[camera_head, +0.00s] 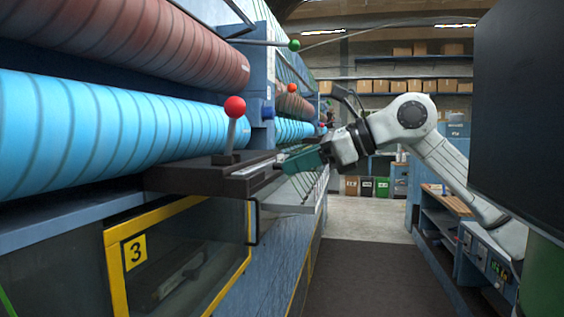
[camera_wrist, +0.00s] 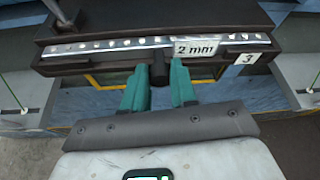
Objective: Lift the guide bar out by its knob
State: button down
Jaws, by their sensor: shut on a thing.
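The guide bar (camera_wrist: 110,45) is a long strip with a bright metal face and a row of small pale marks, set along a dark block (camera_wrist: 70,68); its label reads 2 mm (camera_wrist: 196,48). In the head view the bar (camera_head: 255,169) lies at the front of the dark block (camera_head: 190,178). Its short black knob (camera_wrist: 158,68) sticks out towards my gripper. The green fingers of my gripper (camera_wrist: 158,76) are shut on the knob, one on each side. In the head view my gripper (camera_head: 283,162) reaches the bar from the right and hides the knob.
A red-ball lever (camera_head: 234,108) stands upright on the block, close to my gripper. Blue (camera_head: 100,130) and red rollers (camera_head: 130,40) line the machine at left. A yellow-framed window (camera_head: 180,255) marked 3 lies below. The aisle floor (camera_head: 365,275) is clear.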

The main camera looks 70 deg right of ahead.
jog(key=shift+r, duration=0.15)
jog(key=shift+r, duration=0.6)
jog(key=s+r+b, duration=0.4)
jog(key=s+r, duration=0.7)
jog(key=s, duration=0.3)
jog(key=shift+a+r, duration=0.15)
jog(key=shift+r, duration=0.15)
